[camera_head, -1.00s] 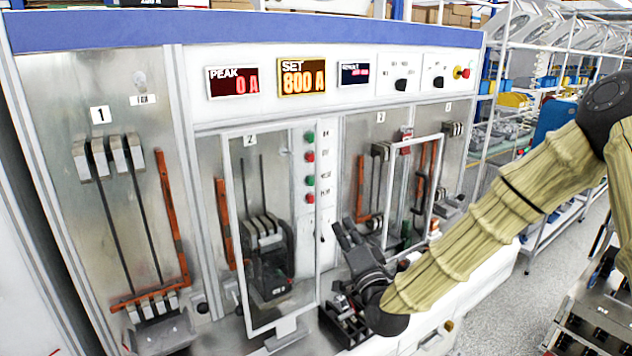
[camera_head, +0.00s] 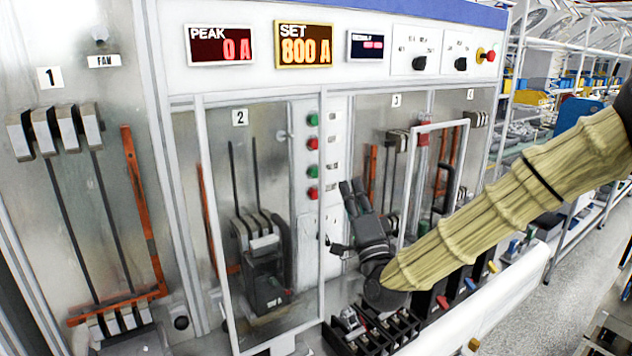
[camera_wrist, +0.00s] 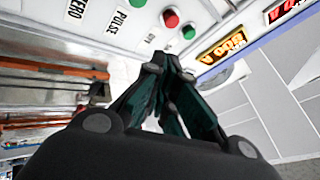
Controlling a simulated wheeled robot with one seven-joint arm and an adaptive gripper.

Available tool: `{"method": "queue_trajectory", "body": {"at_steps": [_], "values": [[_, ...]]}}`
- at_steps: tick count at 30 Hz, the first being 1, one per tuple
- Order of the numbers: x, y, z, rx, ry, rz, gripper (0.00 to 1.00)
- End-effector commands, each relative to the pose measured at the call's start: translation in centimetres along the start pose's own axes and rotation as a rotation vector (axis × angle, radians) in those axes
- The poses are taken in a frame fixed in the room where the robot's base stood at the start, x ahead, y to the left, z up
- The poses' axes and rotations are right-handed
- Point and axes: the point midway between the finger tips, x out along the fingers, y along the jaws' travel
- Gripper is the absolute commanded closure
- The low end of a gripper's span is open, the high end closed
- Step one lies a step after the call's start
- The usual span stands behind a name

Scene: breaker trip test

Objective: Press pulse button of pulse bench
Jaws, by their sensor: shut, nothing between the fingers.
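The pulse bench's button column stands between bays 2 and 3 in the head view, with green and red buttons alternating. The third button down, the green pulse button (camera_head: 313,171), sits above a red one (camera_head: 312,193). In the wrist view a PULSE label (camera_wrist: 118,22) lies beside a green button (camera_wrist: 137,2) cut by the top edge. My gripper (camera_head: 352,187) points up, to the right of the column and about level with its lower buttons. Its fingers (camera_wrist: 164,65) are together and empty in the wrist view. Contact with a button is not visible.
A clear framed door (camera_head: 323,260) stands open before bay 2, left of my gripper. Another white door frame (camera_head: 405,205) is just right of it. A black tray (camera_head: 345,345) is below on the ledge. Displays read PEAK 0 A (camera_head: 220,45) and SET 800 A (camera_head: 304,45).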

Motion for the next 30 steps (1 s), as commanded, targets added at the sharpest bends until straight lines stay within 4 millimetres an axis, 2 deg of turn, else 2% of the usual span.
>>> {"method": "queue_trajectory", "body": {"at_steps": [14,30], "values": [[0.1,0.1,-0.3,-0.004,0.004,0.001,1.00],[4.5,2.4,2.2,-0.003,0.001,0.000,1.00]]}}
